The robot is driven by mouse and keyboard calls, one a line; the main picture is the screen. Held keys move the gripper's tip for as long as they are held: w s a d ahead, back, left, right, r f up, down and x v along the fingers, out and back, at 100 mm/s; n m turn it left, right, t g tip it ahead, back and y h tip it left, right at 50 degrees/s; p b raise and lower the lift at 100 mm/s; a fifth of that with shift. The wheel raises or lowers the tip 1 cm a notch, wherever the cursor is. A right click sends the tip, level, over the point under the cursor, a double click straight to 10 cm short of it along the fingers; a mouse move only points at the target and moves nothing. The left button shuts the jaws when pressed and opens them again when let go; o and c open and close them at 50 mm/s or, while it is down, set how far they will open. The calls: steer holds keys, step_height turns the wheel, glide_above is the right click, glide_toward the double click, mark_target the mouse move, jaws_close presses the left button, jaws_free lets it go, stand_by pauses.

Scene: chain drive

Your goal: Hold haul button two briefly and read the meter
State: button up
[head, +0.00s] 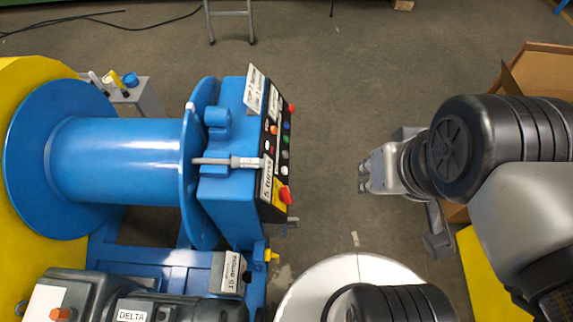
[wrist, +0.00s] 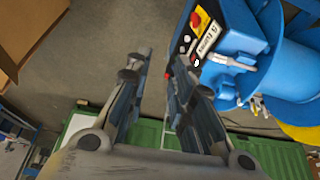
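The control panel (head: 276,152) is a black strip on the right side of a blue box. Small red, green, blue and white buttons (head: 286,139) run along it, with a red knob on yellow (head: 285,194) at its near end. I cannot tell which button is haul button two, and no meter face is readable. White label plates (head: 254,90) stand at its far end. My gripper (head: 364,178) is right of the panel, clear of it, touching nothing. In the wrist view the fingers (wrist: 157,65) are apart and empty, with the panel (wrist: 186,48) at upper right.
A blue cable drum (head: 122,160) stands left of the box. A motor marked DELTA (head: 130,311) is at lower left. A cardboard box (head: 540,62) stands at upper right. Grey floor is clear between the panel and my gripper.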

jaws_close()
stand_by(1.2)
